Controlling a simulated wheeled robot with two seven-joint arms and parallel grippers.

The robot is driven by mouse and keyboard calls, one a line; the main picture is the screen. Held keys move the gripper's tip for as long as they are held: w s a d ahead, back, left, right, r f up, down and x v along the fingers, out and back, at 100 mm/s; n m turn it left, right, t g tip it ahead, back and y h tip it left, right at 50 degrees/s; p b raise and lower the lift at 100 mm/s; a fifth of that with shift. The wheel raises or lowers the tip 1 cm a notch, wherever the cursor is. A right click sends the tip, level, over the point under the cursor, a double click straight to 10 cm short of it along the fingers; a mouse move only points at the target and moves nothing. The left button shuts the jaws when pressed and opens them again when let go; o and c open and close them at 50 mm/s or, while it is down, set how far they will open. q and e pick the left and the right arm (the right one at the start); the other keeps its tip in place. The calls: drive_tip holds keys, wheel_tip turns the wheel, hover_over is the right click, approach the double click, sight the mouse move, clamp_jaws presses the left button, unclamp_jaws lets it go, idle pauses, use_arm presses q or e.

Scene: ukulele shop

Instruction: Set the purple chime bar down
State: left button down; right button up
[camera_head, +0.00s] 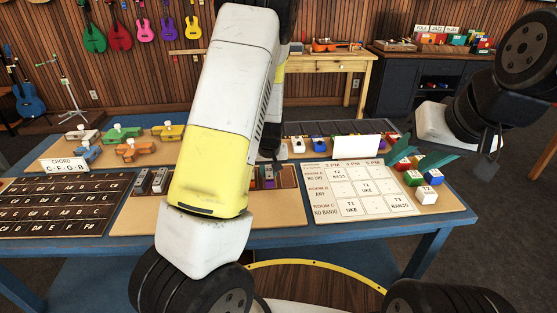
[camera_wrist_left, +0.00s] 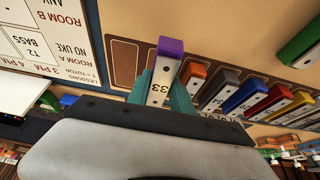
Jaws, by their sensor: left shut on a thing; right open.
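The purple chime bar (camera_wrist_left: 170,47) is between the teal fingers of my left gripper (camera_wrist_left: 162,95) in the left wrist view. Its pale face carries the marking "33". It is over the brown tray, among outlined slots; I cannot tell whether it touches the tray. In the head view my left arm hides most of the tray (camera_head: 289,207), and a small purple patch of the bar (camera_head: 269,182) shows beside the arm. My right gripper (camera_head: 420,155) is open, its teal fingers apart above the coloured blocks at the table's right.
An orange bar (camera_wrist_left: 192,72) and several other bars stand right of the purple one.

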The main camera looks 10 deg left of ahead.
sight(269, 171)
use_arm(q)
drive_tip(key=w, duration=0.1)
drive_tip(key=w+a, duration=0.1)
drive_tip(key=w, duration=0.3)
drive_tip(key=shift+w+a+f, duration=0.15)
drive_tip(key=shift+f, duration=1.9)
drive_tip(key=shift+f, duration=0.1)
drive_tip(key=c, duration=1.1)
unclamp_jaws()
drive_tip(key=shift+c, duration=0.2)
